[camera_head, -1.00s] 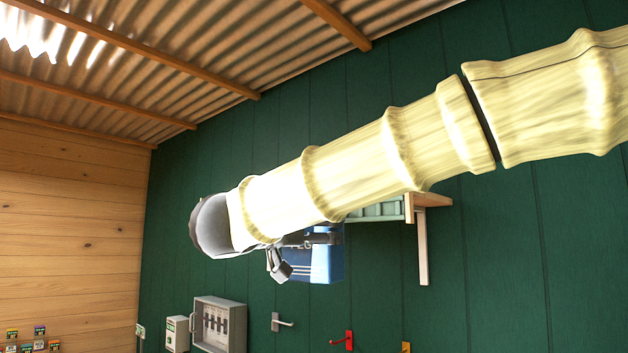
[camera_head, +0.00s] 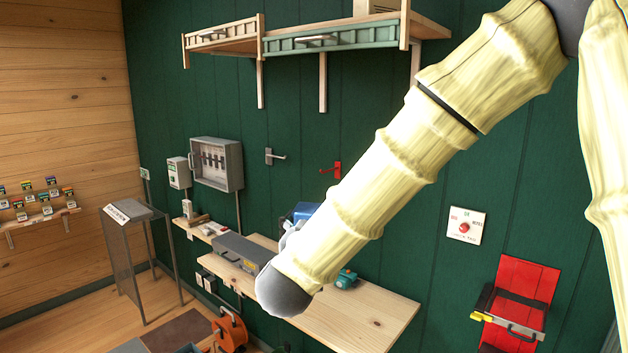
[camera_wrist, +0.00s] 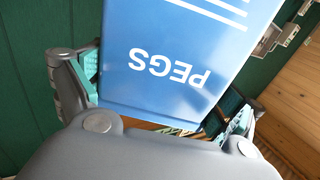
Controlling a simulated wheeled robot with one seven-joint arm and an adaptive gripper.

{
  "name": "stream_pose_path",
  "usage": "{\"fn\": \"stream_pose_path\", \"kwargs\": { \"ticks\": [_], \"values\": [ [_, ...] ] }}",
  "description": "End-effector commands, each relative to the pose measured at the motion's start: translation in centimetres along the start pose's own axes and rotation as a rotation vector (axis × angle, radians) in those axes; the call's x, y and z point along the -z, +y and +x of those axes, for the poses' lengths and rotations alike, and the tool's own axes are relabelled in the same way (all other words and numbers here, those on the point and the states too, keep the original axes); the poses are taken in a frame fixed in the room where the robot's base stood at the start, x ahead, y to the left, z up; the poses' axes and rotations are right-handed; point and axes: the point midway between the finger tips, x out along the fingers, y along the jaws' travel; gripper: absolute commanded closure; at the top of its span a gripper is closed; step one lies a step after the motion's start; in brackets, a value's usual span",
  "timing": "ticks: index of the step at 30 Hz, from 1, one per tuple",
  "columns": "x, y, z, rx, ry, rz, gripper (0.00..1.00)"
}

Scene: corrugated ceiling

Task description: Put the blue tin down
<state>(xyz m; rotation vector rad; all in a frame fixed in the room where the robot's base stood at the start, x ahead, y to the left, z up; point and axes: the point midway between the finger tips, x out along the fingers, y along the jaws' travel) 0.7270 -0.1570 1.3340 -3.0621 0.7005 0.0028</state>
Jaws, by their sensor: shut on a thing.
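The blue tin (camera_wrist: 175,45), with white "PEGS" lettering upside down in the wrist view, sits between the fingers of my gripper (camera_wrist: 155,105). The gripper is shut on it. In the head view only a small part of the blue tin (camera_head: 304,210) shows behind my pale arm, and my gripper is mostly hidden there. The tin appears to be held above the wooden workbench (camera_head: 370,310). The arm hides whether its underside is clear of the bench.
A grey case (camera_head: 243,250) lies on the bench's left part, and a small teal object (camera_head: 346,279) is near the back edge. The bench's right part is bare. A wall shelf (camera_head: 335,37) hangs above. A red panel (camera_head: 527,290) is at the right.

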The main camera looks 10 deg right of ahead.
Motion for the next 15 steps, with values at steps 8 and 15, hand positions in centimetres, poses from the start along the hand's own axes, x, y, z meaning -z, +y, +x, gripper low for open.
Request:
{"fn": "stream_pose_path", "kwargs": {
  "ticks": [8,15],
  "values": [
    [-8.0,0.8,-0.1,0.078,0.000,-0.004,0.71],
    [-13.7,1.3,-0.6,0.144,-0.001,-0.004,0.71]
  ]
}}
